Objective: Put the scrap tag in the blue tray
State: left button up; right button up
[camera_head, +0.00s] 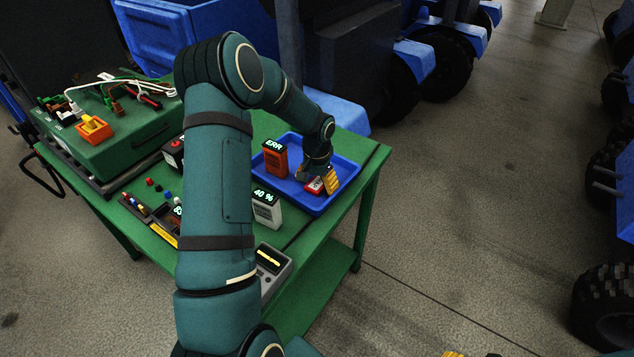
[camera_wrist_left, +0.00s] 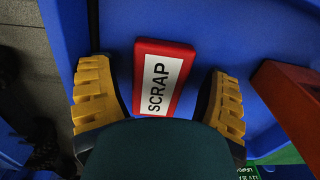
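The scrap tag is a red block with a white label reading SCRAP. It lies between my left fingers in the left wrist view (camera_wrist_left: 165,80) and shows in the head view (camera_head: 315,187). The blue tray (camera_head: 345,172) is under it; its blue floor fills much of the wrist view (camera_wrist_left: 225,30). My left gripper (camera_head: 325,182) is low over the tray. Its yellow fingers stand apart on both sides of the tag, with narrow gaps, in the wrist view (camera_wrist_left: 160,100). Only a sliver of what looks like my right gripper (camera_head: 470,354) shows at the bottom edge.
An orange-red block reading ERR (camera_head: 275,158) stands in the tray, left of my gripper. A white block reading 40 % (camera_head: 266,208) stands outside the tray. A grey device (camera_head: 272,270) and a green case (camera_head: 110,130) are on the green table (camera_head: 300,245). Blue vehicles stand behind.

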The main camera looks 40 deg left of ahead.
aim_at(317, 183)
pick_arm(q)
jog(key=shift+r, duration=0.1)
jog(key=shift+r, duration=0.25)
notch_tip(317, 183, up, 12)
jog(key=p, duration=0.2)
jog(key=shift+f, duration=0.15)
dwell(0.4)
